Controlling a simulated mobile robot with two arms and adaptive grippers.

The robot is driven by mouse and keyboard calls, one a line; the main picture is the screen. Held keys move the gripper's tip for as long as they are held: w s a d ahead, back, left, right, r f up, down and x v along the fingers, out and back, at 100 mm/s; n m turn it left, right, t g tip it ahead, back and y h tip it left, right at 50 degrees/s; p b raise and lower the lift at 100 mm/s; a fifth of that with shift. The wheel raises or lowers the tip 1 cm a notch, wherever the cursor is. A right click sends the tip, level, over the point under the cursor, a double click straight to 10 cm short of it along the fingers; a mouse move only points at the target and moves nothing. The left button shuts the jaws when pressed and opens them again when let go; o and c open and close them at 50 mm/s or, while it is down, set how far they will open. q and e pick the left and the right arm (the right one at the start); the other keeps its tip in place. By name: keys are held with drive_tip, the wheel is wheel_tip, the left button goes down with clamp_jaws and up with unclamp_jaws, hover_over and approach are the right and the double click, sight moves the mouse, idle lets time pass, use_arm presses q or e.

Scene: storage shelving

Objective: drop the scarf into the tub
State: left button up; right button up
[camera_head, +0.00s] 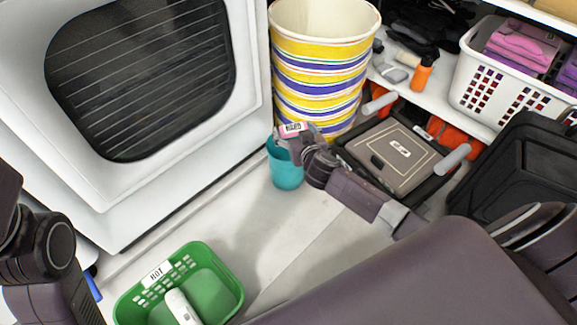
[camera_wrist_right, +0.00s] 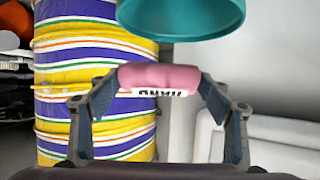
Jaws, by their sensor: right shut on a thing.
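The scarf is a small pink roll (camera_head: 291,128) with a white printed label. My right gripper (camera_wrist_right: 160,82) is shut on it, with one finger at each end of the roll in the wrist view. In the head view the roll is just above and beside a small teal tub (camera_head: 286,170), in front of a tall striped round bucket (camera_head: 318,65). The teal tub's rim also shows at the top of the wrist view (camera_wrist_right: 185,18), apart from the roll. The gripper's fingers are partly hidden in the head view. Only links of my left arm show at lower left.
A green basket (camera_head: 207,256) with a white item stands at the front. A white front-door appliance (camera_head: 185,180) is on the left. A dark case (camera_head: 398,151) lies right of the gripper. A white basket (camera_head: 468,85) of folded cloths is on the shelf. The grey floor is clear in the middle.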

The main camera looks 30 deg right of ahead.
drive_tip(key=shift+f, duration=0.15)
drive_tip(key=o, duration=1.2)
drive_tip(key=shift+s, duration=0.1)
drive_tip(key=v, duration=1.2)
